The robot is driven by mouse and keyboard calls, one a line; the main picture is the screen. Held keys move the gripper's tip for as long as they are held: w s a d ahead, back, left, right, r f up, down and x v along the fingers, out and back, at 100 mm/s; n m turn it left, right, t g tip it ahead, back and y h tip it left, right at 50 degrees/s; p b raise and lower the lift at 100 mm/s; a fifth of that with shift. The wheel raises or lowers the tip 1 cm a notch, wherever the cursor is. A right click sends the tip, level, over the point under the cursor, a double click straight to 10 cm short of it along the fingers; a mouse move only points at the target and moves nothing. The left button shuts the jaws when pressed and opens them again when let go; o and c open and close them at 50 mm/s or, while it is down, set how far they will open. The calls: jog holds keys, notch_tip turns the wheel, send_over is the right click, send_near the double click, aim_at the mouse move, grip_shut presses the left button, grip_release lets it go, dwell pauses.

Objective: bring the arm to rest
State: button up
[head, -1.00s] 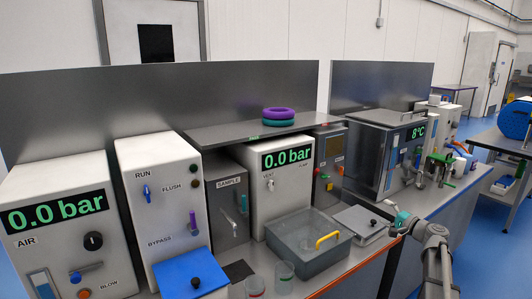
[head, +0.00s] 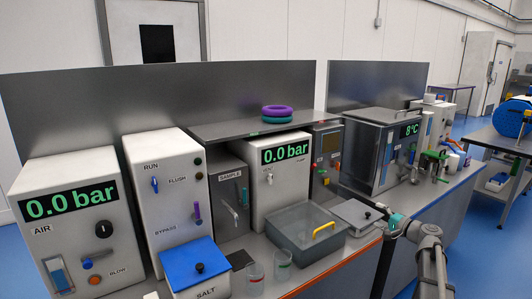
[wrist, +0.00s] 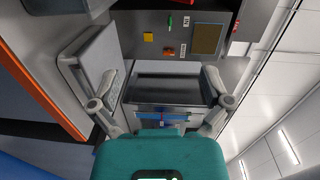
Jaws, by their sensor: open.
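The bench holds a grey tub with a yellow handle (head: 323,231), a flat grey scale-like box (head: 357,216), two clear beakers (head: 283,264) and a blue-lidded salt box (head: 196,268). Purple and teal rings (head: 277,112) lie on the shelf.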

jog(key=s+a+f+n+g+h+p, duration=0.1)
jog(key=s+a+f+n+g+p, duration=0.2)
jog(key=s+a, duration=0.45)
jog(key=s+a+f+n+g+h+p, duration=0.15)
jog(key=s+a+f+n+g, duration=0.35)
jog(key=a, duration=0.6)
jog(key=s+a+n+g+h+p, duration=0.1)
jog(key=s+a+g+h+p, duration=0.1)
jog(key=s, duration=0.6)
jog(key=s+a+n+g+h+p, duration=0.1)
jog(key=s+a+g+h+p, duration=0.1)
jog(key=s, duration=0.6)
jog(key=g+h+p, duration=0.1)
jog(key=g+h, duration=0.1)
jog(key=h, duration=0.1)
jog(key=shift+h, duration=0.35)
jog(key=shift+a+r, duration=0.1)
jog(key=shift+a, duration=0.05)
